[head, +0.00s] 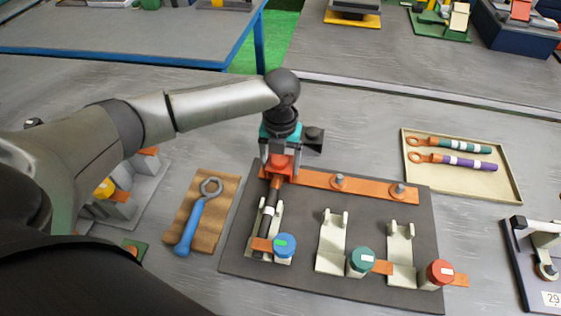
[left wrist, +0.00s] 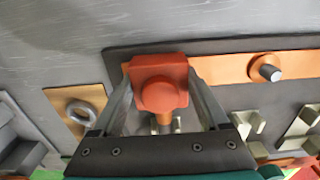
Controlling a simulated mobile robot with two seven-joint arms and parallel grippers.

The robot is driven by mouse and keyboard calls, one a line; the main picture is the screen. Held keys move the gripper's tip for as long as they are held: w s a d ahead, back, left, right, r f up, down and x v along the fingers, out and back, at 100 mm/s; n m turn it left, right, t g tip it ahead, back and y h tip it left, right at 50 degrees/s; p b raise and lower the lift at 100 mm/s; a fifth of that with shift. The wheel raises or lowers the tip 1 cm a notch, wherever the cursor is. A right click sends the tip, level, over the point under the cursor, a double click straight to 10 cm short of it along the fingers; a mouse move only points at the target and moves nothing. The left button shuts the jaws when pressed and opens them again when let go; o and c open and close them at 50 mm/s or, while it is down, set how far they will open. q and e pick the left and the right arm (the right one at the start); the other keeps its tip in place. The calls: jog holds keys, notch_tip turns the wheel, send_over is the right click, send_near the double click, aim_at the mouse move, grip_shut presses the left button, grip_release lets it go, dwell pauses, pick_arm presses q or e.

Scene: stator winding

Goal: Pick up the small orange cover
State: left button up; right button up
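The small orange cover (head: 280,164) is a red-orange block with a rounded top at the left end of the orange bar. It also shows in the left wrist view (left wrist: 160,84). My left gripper (head: 280,153) points down over it. In the left wrist view its two fingers (left wrist: 160,88) lie along both sides of the cover, with no clear gap, so it looks shut on it. The cover's underside is hidden, so I cannot tell whether it rests on the bar. My right gripper is not in view.
The dark board (head: 320,222) carries an orange bar (head: 360,187) with two visible studs, pale holders and blue, green and red caps. A blue-handled ring wrench (head: 193,225) lies on a wooden block to the left. A beige tray (head: 465,184) with two handled tools lies right.

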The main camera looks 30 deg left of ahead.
pick_arm(q)
jog(key=c, duration=0.8)
jog(key=shift+o, duration=0.2)
